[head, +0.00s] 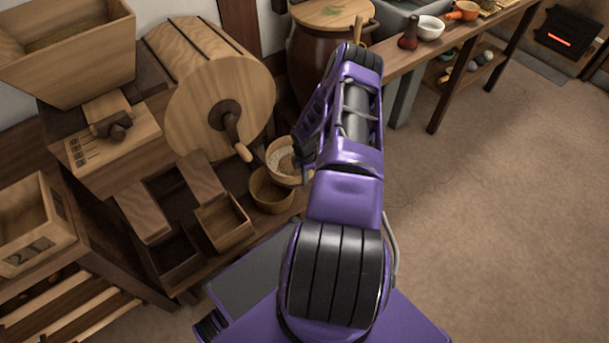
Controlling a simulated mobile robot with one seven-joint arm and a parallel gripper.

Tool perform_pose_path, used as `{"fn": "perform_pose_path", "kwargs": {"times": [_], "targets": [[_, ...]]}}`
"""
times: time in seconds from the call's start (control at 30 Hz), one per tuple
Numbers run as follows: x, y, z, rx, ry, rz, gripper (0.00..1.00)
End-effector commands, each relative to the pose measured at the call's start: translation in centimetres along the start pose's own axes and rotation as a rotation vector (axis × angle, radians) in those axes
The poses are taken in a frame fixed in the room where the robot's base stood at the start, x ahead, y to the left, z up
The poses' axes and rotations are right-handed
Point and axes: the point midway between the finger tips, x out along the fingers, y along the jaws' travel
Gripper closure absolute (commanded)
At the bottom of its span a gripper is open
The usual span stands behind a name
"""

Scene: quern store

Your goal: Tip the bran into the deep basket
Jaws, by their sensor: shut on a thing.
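A round tan bowl (282,158) with pale, speckled bran in it is in the middle of the head view, right of the drum's crank handle. My gripper (303,158) is at the bowl's right side, shut on it; my arm hides most of the fingers and the bowl's right edge. A deeper round tan vessel (272,195), which looks like the deep basket, stands just below the bowl in the picture. Its inside is shadowed, and I cannot tell what is in it. I cannot tell the gap between bowl and vessel.
A wooden drum mill (222,112) with a crank stands behind left, beside a hopper (75,45). Open wooden boxes (222,222) are left of the vessel. A large lidded brown jar (312,60) stands behind my arm. A bench (420,50) holds bowls. Floor at right is clear.

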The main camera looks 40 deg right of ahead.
Motion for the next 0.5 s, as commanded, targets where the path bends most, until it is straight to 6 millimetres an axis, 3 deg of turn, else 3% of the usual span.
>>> {"fn": "perform_pose_path", "kwargs": {"times": [0.4, 0.5], "targets": [[3.1, 0.1, 0.1, 0.002, 0.0, 0.001, 1.0], [2.6, 0.1, -0.2, -0.011, -0.055, 0.005, 1.0]]}}
